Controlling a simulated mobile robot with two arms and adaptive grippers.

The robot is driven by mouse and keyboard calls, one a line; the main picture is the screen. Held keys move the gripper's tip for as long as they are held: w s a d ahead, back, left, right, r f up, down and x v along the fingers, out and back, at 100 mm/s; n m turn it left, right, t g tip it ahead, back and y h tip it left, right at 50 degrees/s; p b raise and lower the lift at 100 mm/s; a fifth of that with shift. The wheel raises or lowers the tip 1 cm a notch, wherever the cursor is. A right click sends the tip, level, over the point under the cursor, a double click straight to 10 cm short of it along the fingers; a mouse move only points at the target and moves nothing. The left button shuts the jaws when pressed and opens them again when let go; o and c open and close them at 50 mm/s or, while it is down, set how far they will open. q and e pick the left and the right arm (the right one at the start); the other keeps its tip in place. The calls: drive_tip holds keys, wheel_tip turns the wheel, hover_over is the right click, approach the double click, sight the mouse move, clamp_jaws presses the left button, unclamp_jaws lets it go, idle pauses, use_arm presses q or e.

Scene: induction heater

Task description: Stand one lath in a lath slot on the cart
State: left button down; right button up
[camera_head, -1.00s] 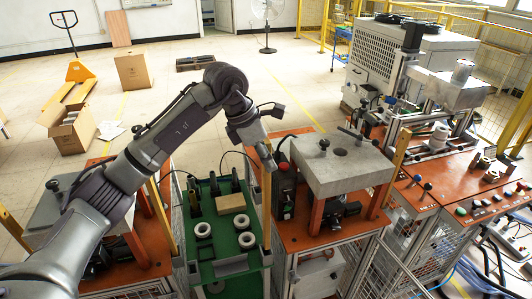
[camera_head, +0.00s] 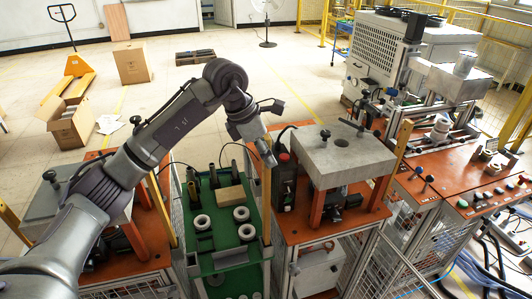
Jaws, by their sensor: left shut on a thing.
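My left arm reaches in from the left. Its gripper (camera_head: 264,155) is shut on the top of an upright wooden lath (camera_head: 266,200). The lath hangs down along the right edge of the green cart (camera_head: 222,256). I cannot tell whether its lower end is seated in a slot or just beside the edge. Another lath (camera_head: 162,212) stands upright at the cart's left side. The cart carries several white rings (camera_head: 201,222), a cardboard-coloured block (camera_head: 231,196) and dark cylinders. My right gripper is not in view.
An orange bench with a grey stone-like plate (camera_head: 343,158) stands right of the cart, with a dark box with a red button (camera_head: 284,180) close to the held lath. A similar bench (camera_head: 120,245) stands left. Another lath (camera_head: 400,146) stands further right. Open floor lies behind.

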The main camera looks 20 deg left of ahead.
sight(263, 167)
use_arm(q)
drive_tip(key=shift+f+b, duration=2.35)
drive_tip(key=shift+f, duration=0.6)
drive_tip(key=c, duration=0.8)
unclamp_jaws()
drive_tip(key=shift+o, duration=0.2)
drive_tip(key=v, duration=1.2)
